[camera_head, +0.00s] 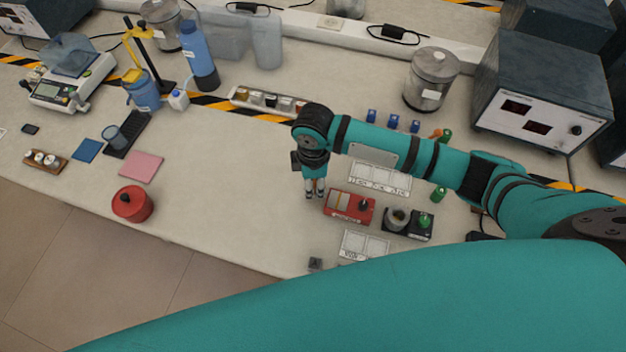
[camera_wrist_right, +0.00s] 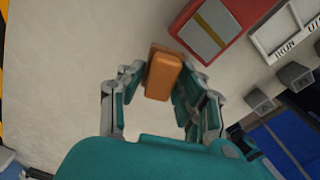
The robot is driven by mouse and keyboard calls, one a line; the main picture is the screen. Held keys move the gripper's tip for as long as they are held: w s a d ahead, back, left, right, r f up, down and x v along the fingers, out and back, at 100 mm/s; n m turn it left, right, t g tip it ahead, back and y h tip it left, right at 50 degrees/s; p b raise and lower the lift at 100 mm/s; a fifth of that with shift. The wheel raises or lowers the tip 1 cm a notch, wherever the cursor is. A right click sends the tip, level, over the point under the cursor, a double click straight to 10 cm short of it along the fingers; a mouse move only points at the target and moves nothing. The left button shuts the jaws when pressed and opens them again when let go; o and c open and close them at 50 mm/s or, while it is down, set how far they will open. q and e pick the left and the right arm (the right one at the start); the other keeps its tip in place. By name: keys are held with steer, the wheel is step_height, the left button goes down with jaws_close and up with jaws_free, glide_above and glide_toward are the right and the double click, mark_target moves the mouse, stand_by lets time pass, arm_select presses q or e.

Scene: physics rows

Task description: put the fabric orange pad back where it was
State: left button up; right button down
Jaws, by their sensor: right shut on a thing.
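The orange pad (camera_wrist_right: 163,75) is a small rounded block in the right wrist view, between the fingertips of my right gripper (camera_head: 315,192). The gripper is shut on it and points down over the bench, left of the red box (camera_head: 349,207). In the head view the pad is hidden or too small to make out. In the wrist view pale bench top shows around the pad; its height above the bench cannot be told. My left gripper is not in view.
Right of the gripper are a white labelled tray (camera_head: 380,180), a second tray (camera_head: 364,245) and a black unit with a cup (camera_head: 407,222). A pink pad (camera_head: 141,166), a blue pad (camera_head: 87,150) and a red pot (camera_head: 132,204) lie left. The bench between is clear.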

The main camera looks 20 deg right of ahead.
steer(key=shift+w, duration=0.4)
steer(key=shift+w+d, duration=0.15)
steer(key=shift+w, duration=0.2)
step_height(320, 180, down, 3)
steer(key=shift+w+f+p, duration=0.1)
steer(key=shift+p, duration=0.45)
steer(key=shift+f, duration=0.4)
steer(key=c, duration=0.9)
jaws_free()
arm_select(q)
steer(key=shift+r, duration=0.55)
